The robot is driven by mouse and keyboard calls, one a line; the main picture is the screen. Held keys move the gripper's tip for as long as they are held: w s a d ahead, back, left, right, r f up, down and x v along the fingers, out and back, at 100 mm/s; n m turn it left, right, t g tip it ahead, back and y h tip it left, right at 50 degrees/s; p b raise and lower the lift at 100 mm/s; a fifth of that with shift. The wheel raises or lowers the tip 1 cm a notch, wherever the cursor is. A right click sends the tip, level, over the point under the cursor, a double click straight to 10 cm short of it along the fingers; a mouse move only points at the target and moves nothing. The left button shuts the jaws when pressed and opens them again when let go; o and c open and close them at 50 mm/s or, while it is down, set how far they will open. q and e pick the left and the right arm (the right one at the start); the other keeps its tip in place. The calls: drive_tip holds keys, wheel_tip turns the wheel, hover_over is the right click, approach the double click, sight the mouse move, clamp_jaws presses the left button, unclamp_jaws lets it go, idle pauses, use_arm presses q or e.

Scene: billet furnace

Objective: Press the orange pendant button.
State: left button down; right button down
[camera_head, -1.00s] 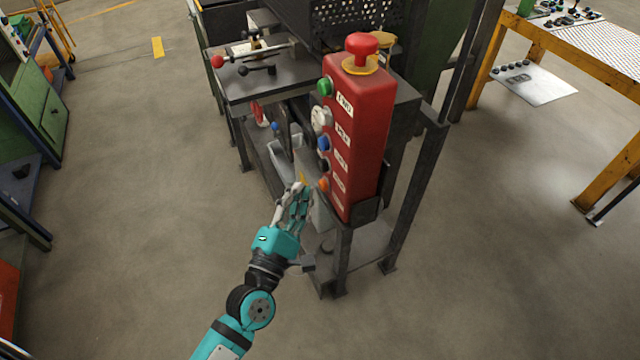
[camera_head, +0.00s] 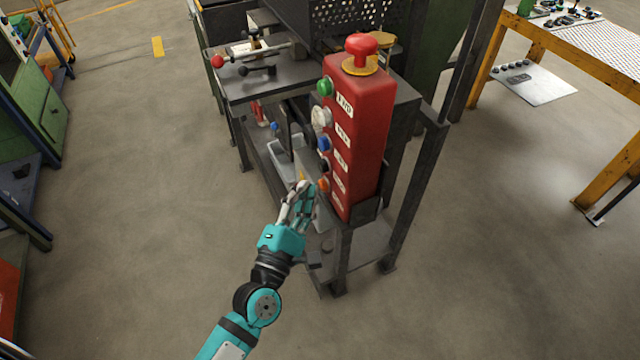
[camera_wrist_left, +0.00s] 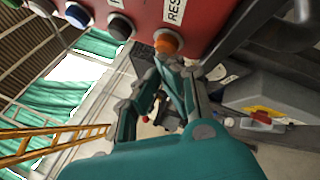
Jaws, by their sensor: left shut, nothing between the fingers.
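The red pendant box (camera_head: 362,130) stands upright on the dark metal stand, with a column of coloured buttons on its left face. The orange button (camera_head: 323,184) is the lowest one; it also shows in the left wrist view (camera_wrist_left: 168,41). My left gripper (camera_head: 302,189) is shut and empty, with its fingertips close beside the orange button. In the left wrist view the fingertips (camera_wrist_left: 172,62) are just below the button; I cannot tell whether they touch it. My right gripper is not in view.
Above the orange button are black, blue (camera_head: 323,144), white and green (camera_head: 325,87) buttons, with a red mushroom knob (camera_head: 361,45) on top. A grey bin (camera_head: 287,154) sits on the shelf behind my gripper. Open floor lies to the left.

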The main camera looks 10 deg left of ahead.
use_arm(q)
drive_tip(key=shift+w+d, duration=0.2)
drive_tip(key=shift+d, duration=0.15)
idle(0.3)
idle(0.4)
drive_tip(key=shift+s+a, duration=0.55)
drive_tip(key=shift+a, duration=0.25)
drive_tip(key=shift+s+a, duration=0.7)
drive_tip(key=shift+a, duration=0.35)
drive_tip(key=shift+s+a, duration=0.7)
drive_tip(key=shift+a, duration=0.3)
